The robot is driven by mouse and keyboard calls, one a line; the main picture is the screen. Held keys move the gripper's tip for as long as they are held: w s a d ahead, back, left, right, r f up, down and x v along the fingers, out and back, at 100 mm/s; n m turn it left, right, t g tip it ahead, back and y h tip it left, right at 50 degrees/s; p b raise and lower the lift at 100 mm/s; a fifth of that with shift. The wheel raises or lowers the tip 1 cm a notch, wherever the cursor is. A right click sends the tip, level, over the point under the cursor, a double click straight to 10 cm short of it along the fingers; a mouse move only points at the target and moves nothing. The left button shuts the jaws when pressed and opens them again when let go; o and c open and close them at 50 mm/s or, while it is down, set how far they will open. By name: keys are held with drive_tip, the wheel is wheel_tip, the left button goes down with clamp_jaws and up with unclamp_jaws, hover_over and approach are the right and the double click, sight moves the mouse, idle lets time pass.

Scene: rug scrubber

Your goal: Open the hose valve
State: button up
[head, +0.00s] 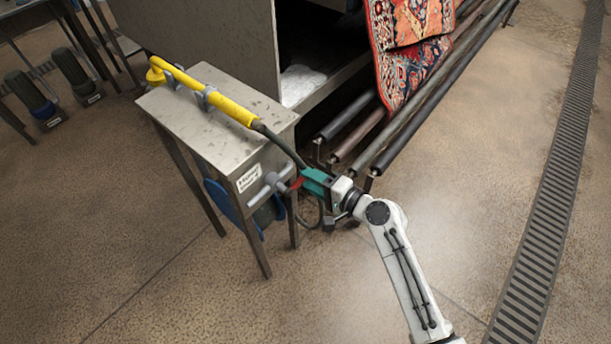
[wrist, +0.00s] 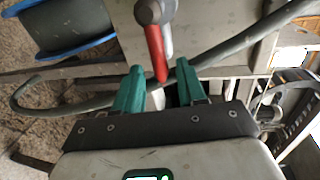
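The hose valve (head: 270,190) is a grey pipe fitting on the side of a small metal stand, with a red lever (head: 296,184) at its end. My gripper (head: 310,181) has teal fingers and is right beside the lever. In the wrist view, the red lever (wrist: 155,52) hangs down from the round grey valve end (wrist: 150,11). Its tip shows between the two fingertips of my gripper (wrist: 160,80). The fingers are apart, with a gap around the lever tip. I cannot tell how deep the tip sits between them.
A yellow spray wand (head: 209,93) lies on the stand's metal top (head: 190,125). Its dark hose (head: 282,145) drops past the valve. A blue reel (wrist: 70,50) is below. Rollers (head: 430,90) and a patterned rug (head: 398,60) are behind. Floor to the right is clear, with a drain grate (head: 555,190).

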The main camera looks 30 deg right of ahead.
drive_tip(key=v, duration=0.8)
drive_tip(key=shift+s+d, duration=0.1)
drive_tip(key=shift+s, duration=0.1)
drive_tip(key=v, duration=0.8)
drive_tip(key=shift+s+d, duration=0.15)
drive_tip(key=shift+s, duration=0.25)
drive_tip(key=shift+r, duration=0.1)
drive_tip(key=s+a+n+g+p, duration=0.5)
drive_tip(key=a+n+g+p, duration=0.25)
drive_tip(key=n, duration=0.25)
drive_tip(key=s+d+r+n+g+h+p, duration=0.3)
drive_tip(key=s+r+n+g+h+p, duration=0.1)
drive_tip(key=s, duration=0.4)
drive_tip(key=shift+d+r+g+h, duration=0.25)
drive_tip(key=shift+r+g+h, duration=0.35)
drive_tip(key=shift+g, duration=0.65)
